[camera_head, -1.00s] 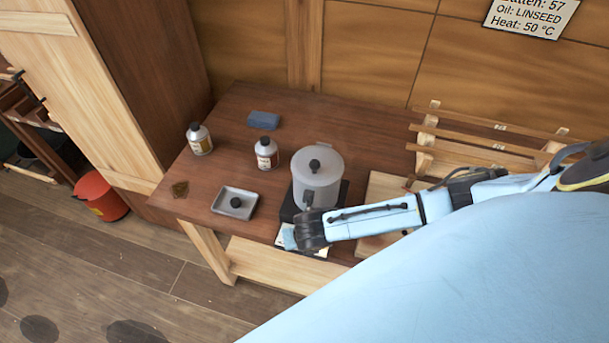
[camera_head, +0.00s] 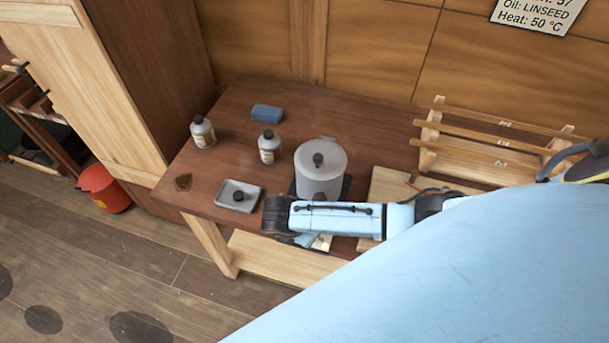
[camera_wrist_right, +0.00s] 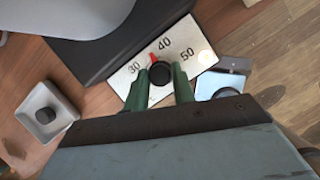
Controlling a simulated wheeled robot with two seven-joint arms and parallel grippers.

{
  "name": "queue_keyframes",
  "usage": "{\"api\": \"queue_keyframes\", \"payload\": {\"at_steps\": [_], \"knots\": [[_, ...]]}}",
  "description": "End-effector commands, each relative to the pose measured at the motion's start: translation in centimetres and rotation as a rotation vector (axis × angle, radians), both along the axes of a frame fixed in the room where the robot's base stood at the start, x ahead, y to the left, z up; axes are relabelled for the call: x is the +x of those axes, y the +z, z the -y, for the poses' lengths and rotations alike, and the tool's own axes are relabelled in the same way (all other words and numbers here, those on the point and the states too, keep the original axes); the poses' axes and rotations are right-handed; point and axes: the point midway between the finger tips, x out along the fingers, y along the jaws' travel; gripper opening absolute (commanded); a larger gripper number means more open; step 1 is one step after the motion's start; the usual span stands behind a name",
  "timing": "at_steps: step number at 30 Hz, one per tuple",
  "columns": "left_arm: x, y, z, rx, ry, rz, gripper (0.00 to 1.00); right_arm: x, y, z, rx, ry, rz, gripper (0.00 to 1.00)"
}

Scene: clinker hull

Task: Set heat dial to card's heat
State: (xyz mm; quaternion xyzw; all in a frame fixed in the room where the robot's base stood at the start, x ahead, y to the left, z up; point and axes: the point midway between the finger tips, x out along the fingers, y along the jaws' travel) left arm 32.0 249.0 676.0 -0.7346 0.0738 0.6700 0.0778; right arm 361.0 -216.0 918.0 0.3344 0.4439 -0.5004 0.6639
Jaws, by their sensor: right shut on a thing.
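The card (camera_head: 535,12) on the back wall, cut off at the top, reads "Oil: LINSEED" and "Heat: 50 °C". The heat dial's pale scale plate (camera_wrist_right: 203,54) shows 30, 40 and 50 in the right wrist view. Its black knob (camera_wrist_right: 160,74) has a red pointer (camera_wrist_right: 154,58) aimed between 30 and 40, nearer 40. My right gripper (camera_wrist_right: 161,80) has its green fingers on both sides of the knob, shut on it. My left gripper is not in view.
A lidded grey pot (camera_head: 320,172) stands on a dark heater base (camera_head: 347,190) behind my right wrist. A grey tray (camera_head: 252,205), two bottles (camera_head: 202,132) (camera_head: 269,148) and a blue block (camera_head: 267,113) are on the table's left. A wooden rack (camera_head: 480,150) stands at right.

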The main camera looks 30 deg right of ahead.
Motion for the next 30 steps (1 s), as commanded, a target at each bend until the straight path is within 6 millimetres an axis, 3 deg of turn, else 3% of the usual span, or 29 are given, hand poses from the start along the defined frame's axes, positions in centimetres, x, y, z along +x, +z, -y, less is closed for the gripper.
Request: {"api": "queue_keyframes", "payload": {"at_steps": [30], "knots": [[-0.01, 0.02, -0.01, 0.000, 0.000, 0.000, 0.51, 0.65, 0.08, 0.22, -0.002, -0.968, 0.000, 0.03]]}}
